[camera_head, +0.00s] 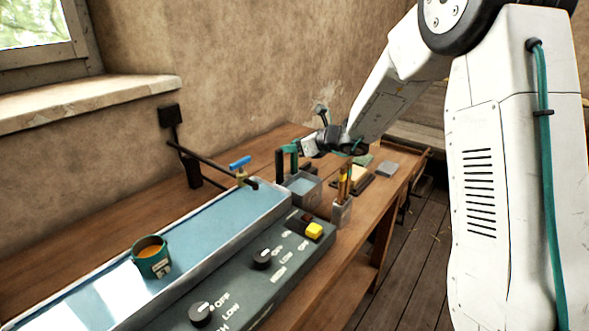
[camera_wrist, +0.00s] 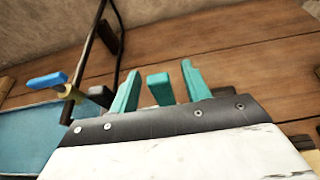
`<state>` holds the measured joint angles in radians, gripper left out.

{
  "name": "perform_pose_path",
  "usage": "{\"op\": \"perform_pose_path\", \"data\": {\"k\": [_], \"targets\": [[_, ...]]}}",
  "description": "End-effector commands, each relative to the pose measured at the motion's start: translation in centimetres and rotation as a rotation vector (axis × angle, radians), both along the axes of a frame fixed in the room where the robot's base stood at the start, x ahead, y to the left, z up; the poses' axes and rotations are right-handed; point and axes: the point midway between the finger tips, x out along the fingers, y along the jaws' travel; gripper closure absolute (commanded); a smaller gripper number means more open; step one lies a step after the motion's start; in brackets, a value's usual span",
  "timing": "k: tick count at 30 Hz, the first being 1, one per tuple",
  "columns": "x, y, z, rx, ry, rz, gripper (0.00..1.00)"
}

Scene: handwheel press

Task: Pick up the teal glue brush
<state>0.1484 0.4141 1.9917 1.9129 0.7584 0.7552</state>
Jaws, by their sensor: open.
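My gripper (camera_head: 288,149) reaches out over the back of the bench, beside a small grey metal box (camera_head: 304,188) with a blue inside. In the wrist view its two teal fingers (camera_wrist: 160,72) stand apart, so it is open. A short teal block (camera_wrist: 159,90) shows between the fingers, apart from both. It may be the teal glue brush, but its bristles and lower part are hidden, so I cannot tell for sure. In the head view the brush cannot be told apart from the teal fingers.
A teal pot (camera_head: 152,262) of orange liquid stands on the blue-topped trough (camera_head: 190,245). A blue-handled tap (camera_head: 240,167) rises near the fingers. A control panel (camera_head: 255,270) with knobs lies in front. A holder (camera_head: 342,212) with yellow-brown sticks stands to the right.

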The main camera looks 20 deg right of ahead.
Motion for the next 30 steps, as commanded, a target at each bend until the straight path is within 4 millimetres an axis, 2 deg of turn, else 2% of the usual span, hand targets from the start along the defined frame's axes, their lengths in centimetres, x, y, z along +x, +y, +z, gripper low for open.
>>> {"op": "perform_pose_path", "data": {"k": [5,6,10,11,19,22,30], "targets": [[0.1,0.0,0.0,0.0,-0.002,-0.001,0.53],[0.1,0.0,0.0,0.0,-0.002,-0.001,0.58],[0.1,0.0,0.0,0.0,-0.002,-0.001,0.94],[0.1,0.0,0.0,0.0,-0.002,-0.001,1.0],[0.1,0.0,0.1,0.0,-0.002,-0.001,1.0],[0.1,0.0,0.8,-0.001,-0.004,0.0,1.0],[0.1,0.0,6.1,-0.002,-0.008,0.0,1.0]]}}
